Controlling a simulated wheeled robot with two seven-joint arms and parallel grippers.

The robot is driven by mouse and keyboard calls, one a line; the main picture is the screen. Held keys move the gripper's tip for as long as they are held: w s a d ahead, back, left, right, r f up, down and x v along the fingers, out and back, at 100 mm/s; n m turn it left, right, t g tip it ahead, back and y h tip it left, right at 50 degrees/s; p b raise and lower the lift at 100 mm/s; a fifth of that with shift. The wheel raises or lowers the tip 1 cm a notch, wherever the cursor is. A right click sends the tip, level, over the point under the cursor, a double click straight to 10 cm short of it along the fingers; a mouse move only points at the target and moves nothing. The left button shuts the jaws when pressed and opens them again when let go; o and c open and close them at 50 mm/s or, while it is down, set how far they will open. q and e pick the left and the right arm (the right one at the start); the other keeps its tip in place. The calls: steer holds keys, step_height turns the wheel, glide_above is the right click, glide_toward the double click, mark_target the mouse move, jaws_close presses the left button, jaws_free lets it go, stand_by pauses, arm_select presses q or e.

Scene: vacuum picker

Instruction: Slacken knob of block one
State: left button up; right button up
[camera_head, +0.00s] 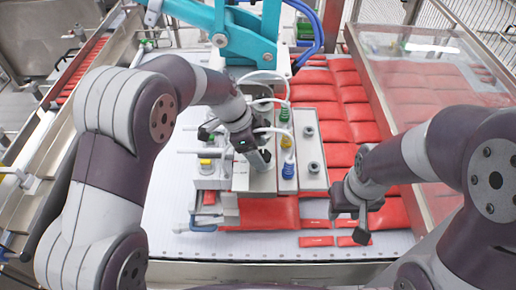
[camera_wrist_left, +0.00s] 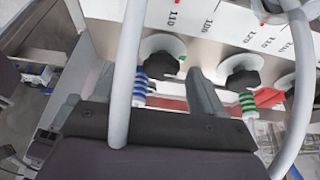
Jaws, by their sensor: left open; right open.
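In the left wrist view a black knob (camera_wrist_left: 165,66) on a white round base sits between the fingers of my left gripper (camera_wrist_left: 152,75). The fingers are open, one on each side, and appear apart from the knob. A second black knob (camera_wrist_left: 243,80) is to the right, outside the fingers. Which knob belongs to block one cannot be told from markings. In the head view my left gripper (camera_head: 262,160) is over the picker plate (camera_head: 262,182), its fingers partly hidden by the wrist. My right gripper (camera_head: 352,208) is open and empty, right of the plate.
Blue (camera_head: 288,170), yellow (camera_head: 286,143) and green (camera_head: 285,115) suction fittings stand on the picker. White hoses (camera_wrist_left: 125,75) cross close before the left wrist camera. Red packs (camera_head: 342,108) cover the conveyor behind. A transparent cover (camera_head: 430,75) slopes at the right.

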arm_select(q)
steer(key=shift+w+d, duration=0.1)
steer(key=shift+d, duration=0.05)
steer(key=c, duration=1.1)
steer(key=shift+o, duration=0.2)
steer(key=shift+f, duration=0.1)
